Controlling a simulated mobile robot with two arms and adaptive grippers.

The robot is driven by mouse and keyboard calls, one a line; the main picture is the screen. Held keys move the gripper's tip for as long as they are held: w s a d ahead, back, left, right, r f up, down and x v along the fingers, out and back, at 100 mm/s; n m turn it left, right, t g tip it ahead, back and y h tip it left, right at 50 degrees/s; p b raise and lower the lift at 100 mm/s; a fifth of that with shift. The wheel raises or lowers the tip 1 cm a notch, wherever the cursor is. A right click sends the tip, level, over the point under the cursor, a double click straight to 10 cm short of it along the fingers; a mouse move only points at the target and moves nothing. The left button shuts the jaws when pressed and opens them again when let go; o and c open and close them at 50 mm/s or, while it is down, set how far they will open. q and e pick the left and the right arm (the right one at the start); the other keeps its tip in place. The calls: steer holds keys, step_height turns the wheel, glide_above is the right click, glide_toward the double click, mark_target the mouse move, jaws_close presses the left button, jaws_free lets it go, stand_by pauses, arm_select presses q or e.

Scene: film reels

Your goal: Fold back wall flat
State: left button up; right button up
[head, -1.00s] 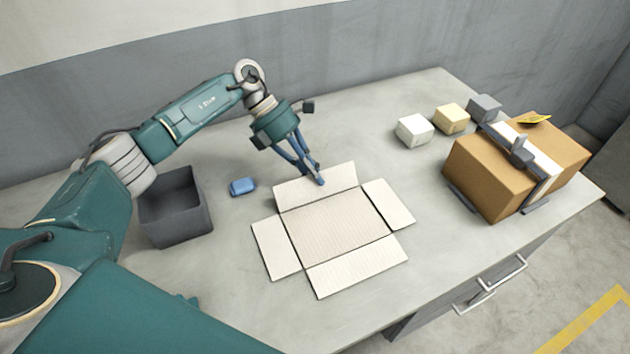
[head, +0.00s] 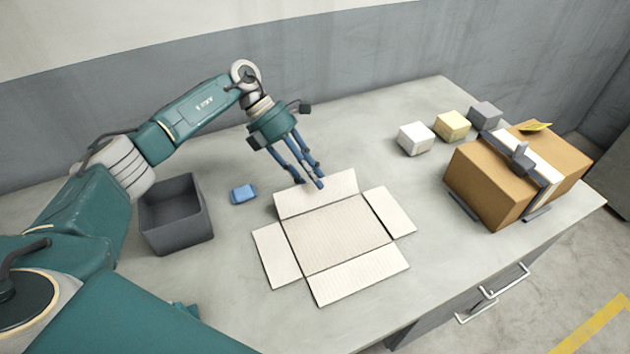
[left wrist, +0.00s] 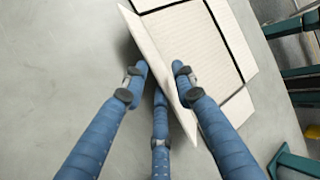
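An unfolded cardboard box (head: 338,236) lies on the table, its front, left and right walls spread flat. Its back wall (head: 325,194) leans outward; in the left wrist view this wall (left wrist: 165,65) looks tilted up, at an angle I cannot judge exactly. My left gripper (head: 312,182) is open, with its blue fingers pointing down at the back wall. In the left wrist view the open fingers (left wrist: 160,85) lie on either side of the wall's edge, one on the inner side. I cannot tell whether any finger touches it. My right gripper is out of view.
A grey open bin (head: 178,222) and a small blue block (head: 243,194) are left of the cardboard. White (head: 416,139), yellow (head: 452,126) and grey (head: 486,116) blocks stand at the back right. A brown box (head: 495,183) with a strap is at the right edge.

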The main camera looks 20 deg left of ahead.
arm_select(q)
steer(key=v, duration=1)
